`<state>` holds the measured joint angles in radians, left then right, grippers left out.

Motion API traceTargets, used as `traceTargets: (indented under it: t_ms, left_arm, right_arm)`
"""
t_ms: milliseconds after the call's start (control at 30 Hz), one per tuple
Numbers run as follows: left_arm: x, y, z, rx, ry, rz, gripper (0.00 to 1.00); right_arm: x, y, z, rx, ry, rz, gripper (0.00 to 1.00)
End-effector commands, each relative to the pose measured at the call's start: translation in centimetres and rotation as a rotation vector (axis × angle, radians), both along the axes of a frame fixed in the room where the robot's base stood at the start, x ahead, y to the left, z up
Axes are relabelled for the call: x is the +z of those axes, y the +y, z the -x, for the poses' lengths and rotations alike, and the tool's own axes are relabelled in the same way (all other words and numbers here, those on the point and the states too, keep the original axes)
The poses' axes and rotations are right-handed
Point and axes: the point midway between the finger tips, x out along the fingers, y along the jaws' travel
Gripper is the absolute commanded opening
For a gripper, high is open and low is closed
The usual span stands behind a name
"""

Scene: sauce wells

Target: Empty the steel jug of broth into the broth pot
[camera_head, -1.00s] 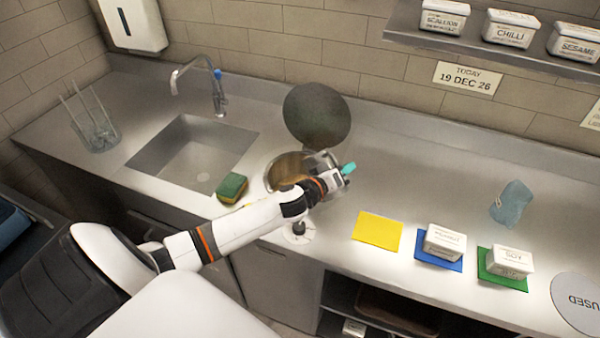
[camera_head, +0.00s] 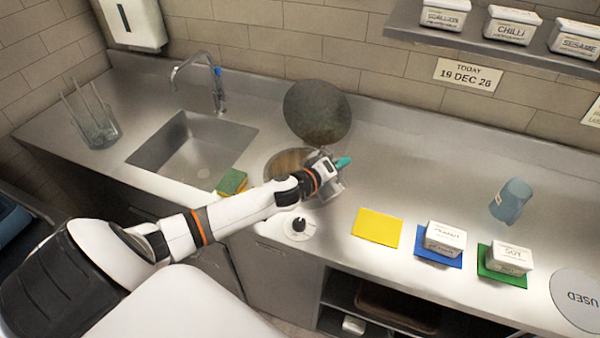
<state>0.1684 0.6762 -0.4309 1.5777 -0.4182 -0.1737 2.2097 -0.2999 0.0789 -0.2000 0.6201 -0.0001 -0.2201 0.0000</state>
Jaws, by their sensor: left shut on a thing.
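The broth pot (camera_head: 285,165) is set in the counter below the sink's right side, with brown broth visible inside; my arm covers part of it. My left gripper (camera_head: 330,170) is at the pot's right edge, shut on the steel jug (camera_head: 334,188). The jug is small and grey, mostly hidden by the gripper, and a teal piece (camera_head: 343,162) sticks out beside it. I cannot tell how far the jug is tilted or what is in it. My right gripper is not in view.
A round dark lid (camera_head: 317,112) stands behind the pot. A sponge (camera_head: 232,182) lies left of it, a knob (camera_head: 299,226) in front. Yellow (camera_head: 377,228), blue and green mats lie to the right, with tubs on the latter two.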

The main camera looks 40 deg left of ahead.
Motion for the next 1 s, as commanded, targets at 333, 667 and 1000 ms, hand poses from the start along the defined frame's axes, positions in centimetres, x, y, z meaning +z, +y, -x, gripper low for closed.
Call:
traceTargets:
  t_ms: [333, 667, 1000]
  left_arm:
    - [0.2, 0.6, -0.2, 0.000, 0.017, 0.065, 0.00]
    - [0.3, 1.3, -0.4, 0.001, 0.036, 0.131, 0.00]
    - [0.3, 2.5, -0.8, 0.000, 0.055, 0.202, 0.00]
  right_arm:
    - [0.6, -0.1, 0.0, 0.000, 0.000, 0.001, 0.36]
    - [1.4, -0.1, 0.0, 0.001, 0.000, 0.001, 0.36]
    - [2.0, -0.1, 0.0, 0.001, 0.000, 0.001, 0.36]
